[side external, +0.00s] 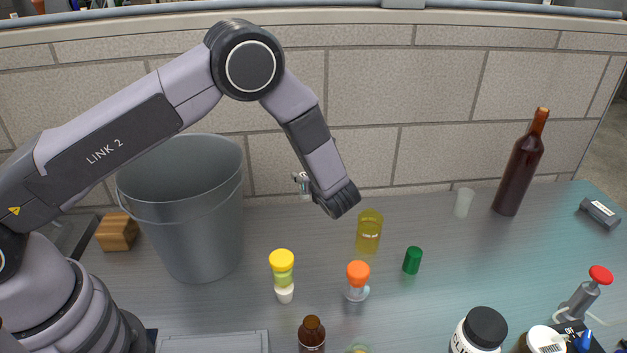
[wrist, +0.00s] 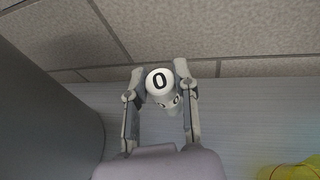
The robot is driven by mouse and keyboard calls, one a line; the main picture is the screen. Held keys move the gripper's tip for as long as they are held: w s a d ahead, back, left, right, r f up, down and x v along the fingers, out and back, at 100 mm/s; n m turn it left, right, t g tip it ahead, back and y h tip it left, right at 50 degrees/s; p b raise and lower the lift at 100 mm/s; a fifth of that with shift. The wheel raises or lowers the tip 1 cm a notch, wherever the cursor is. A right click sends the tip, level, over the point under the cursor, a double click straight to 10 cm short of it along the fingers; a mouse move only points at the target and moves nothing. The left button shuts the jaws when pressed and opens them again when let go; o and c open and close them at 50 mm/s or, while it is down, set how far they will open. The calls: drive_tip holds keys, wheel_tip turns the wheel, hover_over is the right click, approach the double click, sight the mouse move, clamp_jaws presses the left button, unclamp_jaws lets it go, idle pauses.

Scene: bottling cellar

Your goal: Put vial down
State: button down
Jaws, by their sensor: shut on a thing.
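A small white vial (wrist: 167,101) with a black 0 on its round top shows between the two fingers of my gripper (wrist: 159,77) in the wrist view. The fingers are shut on it, one at each side. In the side external view my gripper (side external: 302,184) is above the back of the steel counter (side external: 330,232), near the block wall and right of the bucket. There it is small and partly hidden by my wrist, so the vial is hard to make out.
A grey bucket (side external: 195,220) stands to the left, close to my gripper in the wrist view. A yellow glass (side external: 369,235), green cylinder (side external: 412,261), orange-capped jar (side external: 357,276) and yellow-topped stack (side external: 282,270) stand in front. A dark bottle (side external: 519,175) stands back right.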

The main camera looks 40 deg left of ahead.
wheel_tip(320, 180, down, 10)
drive_tip(key=shift+r, duration=0.2)
drive_tip(key=shift+f, duration=0.1)
drive_tip(key=c, duration=0.9)
unclamp_jaws()
drive_tip(key=shift+o, duration=0.2)
